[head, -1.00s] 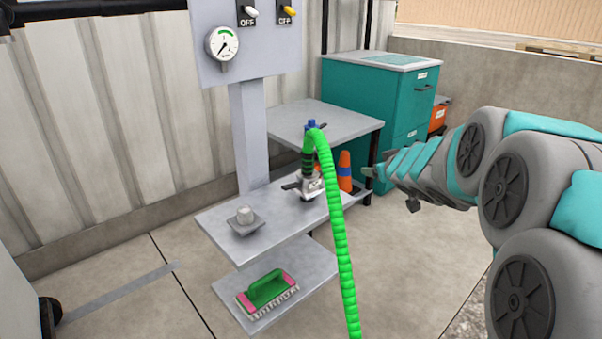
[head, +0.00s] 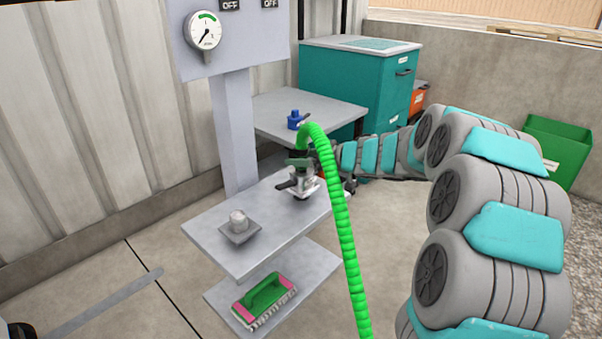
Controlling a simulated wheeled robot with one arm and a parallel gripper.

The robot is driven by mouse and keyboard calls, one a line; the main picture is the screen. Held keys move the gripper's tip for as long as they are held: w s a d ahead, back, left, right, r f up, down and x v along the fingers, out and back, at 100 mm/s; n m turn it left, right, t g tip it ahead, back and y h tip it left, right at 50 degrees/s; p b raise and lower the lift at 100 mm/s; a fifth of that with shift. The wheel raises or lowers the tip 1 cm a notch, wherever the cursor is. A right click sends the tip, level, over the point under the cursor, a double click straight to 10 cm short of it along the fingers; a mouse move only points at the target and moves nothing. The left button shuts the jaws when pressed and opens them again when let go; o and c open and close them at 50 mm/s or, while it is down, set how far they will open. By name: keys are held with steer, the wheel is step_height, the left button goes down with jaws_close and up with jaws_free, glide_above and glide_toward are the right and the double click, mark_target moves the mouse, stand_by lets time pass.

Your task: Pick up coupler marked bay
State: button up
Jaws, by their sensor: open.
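A metal coupler (head: 302,183) with dark side levers stands upright on the upper grey shelf (head: 205,232) of the stand. A bright green ribbed hose (head: 342,235) rises from its top, bends over and runs down toward the front. I cannot read any marking on the coupler. My gripper (head: 336,176) is open, just right of the coupler and close to it. The hose crosses in front of my gripper and hides part of it, so I cannot tell whether the fingers touch the coupler.
A small pale fitting on a square base (head: 239,228) sits left on the upper shelf. A green and pink brush (head: 265,295) lies on the lower shelf. A blue valve (head: 294,119) shows on the grey table behind. A teal cabinet (head: 345,80) and green bin (head: 555,148) stand behind.

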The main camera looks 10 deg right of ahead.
mark_target(294, 157)
steer(key=shift+x, duration=1.9)
jaws_close()
